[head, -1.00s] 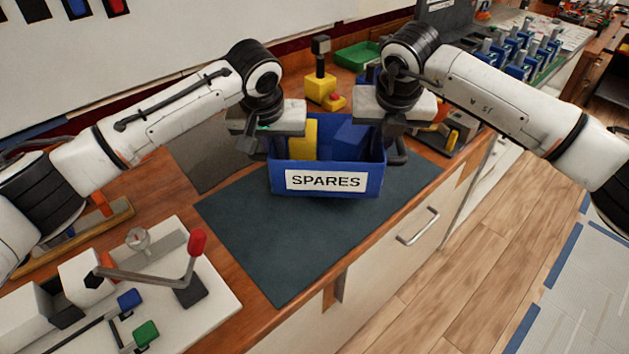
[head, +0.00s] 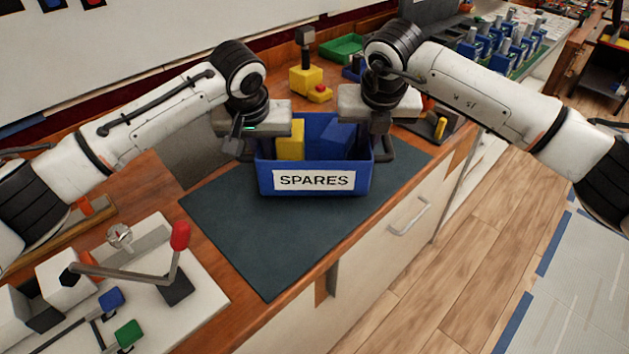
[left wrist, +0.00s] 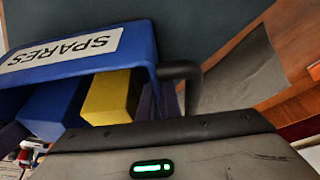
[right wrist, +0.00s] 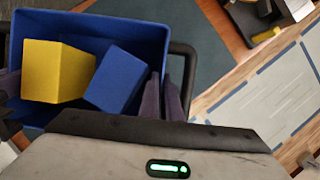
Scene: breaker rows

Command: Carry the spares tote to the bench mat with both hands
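The blue spares tote (head: 350,182), with a white SPARES label facing me, is upright over the far part of the dark bench mat (head: 262,240). I cannot tell whether its base touches the mat. It holds a yellow block (right wrist: 52,72) and a blue block (right wrist: 116,80). My left gripper (head: 250,150) is at the tote's left side, shut on its black side handle (left wrist: 190,85). My right gripper (head: 381,148) is shut on the opposite handle (right wrist: 188,62). The fingertips are partly hidden behind the gripper bodies in the wrist views.
A white board with a red-knobbed lever (head: 180,237) stands at the front left. A yellow block with a red button (head: 306,80) and a green tray (head: 342,48) are behind the tote. The near part of the mat is clear. The bench edge runs along the right.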

